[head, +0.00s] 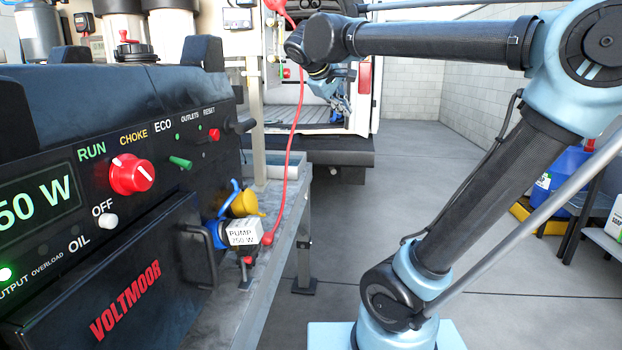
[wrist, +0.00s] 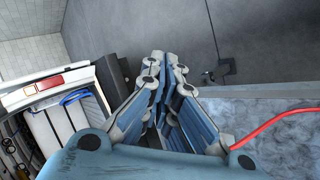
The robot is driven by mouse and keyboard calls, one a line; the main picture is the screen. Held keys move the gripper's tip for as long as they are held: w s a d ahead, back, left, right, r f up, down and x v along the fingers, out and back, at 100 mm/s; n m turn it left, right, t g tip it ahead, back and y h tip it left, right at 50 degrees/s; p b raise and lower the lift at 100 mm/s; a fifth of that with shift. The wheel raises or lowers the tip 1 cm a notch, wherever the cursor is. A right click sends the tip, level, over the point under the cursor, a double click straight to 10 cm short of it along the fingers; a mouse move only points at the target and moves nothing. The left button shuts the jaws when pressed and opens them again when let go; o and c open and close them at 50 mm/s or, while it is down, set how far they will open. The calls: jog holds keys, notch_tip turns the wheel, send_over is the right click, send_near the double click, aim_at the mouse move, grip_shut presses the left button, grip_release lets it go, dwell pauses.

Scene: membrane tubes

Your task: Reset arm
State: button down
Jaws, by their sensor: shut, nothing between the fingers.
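My gripper (head: 338,98) is at the end of my raised arm, in the upper middle of the head view, in front of the open back of a white vehicle. In the wrist view my gripper (wrist: 167,62) points over the grey floor, its blue fingers together with nothing between them. It is apart from the black generator (head: 62,105) on the left, which reads 50 W on the visible part of its display. A plug tagged PUMP 250 W (head: 243,233) sits at the generator's front, with a red cord (head: 294,130) rising from it.
A grey bench (head: 262,290) runs under the generator; its top and the red cord (wrist: 270,124) show at the right in the wrist view. The vehicle's rear bumper (head: 340,158) is behind my gripper. A blue jug (head: 562,182) stands at right. The middle floor is clear.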

jog(key=s+d+f+m+g+y, duration=0.1)
jog(key=s+d+f, duration=0.25)
jog(key=f, duration=0.25)
jog(key=s+d+f+m+g, duration=0.2)
jog(key=s+d+f, duration=0.15)
jog(key=f, duration=0.25)
jog(key=s+d+f+m+g+y, duration=0.1)
jog(key=s+d+f, duration=0.25)
jog(key=f, duration=0.25)
jog(key=s+f+m+y, duration=0.1)
jog(key=s+f+m, duration=0.1)
jog(key=s+f, duration=0.4)
jog(key=s+f+m+g+y, duration=0.1)
jog(key=s+f, duration=0.5)
jog(key=f, duration=0.6)
jog(key=shift+s+a+f+m+y, duration=0.15)
jog(key=shift+a+f+m+y, duration=0.15)
jog(key=shift+m+y, duration=0.45)
jog(key=shift+w+f, duration=0.2)
jog(key=shift+w, duration=0.25)
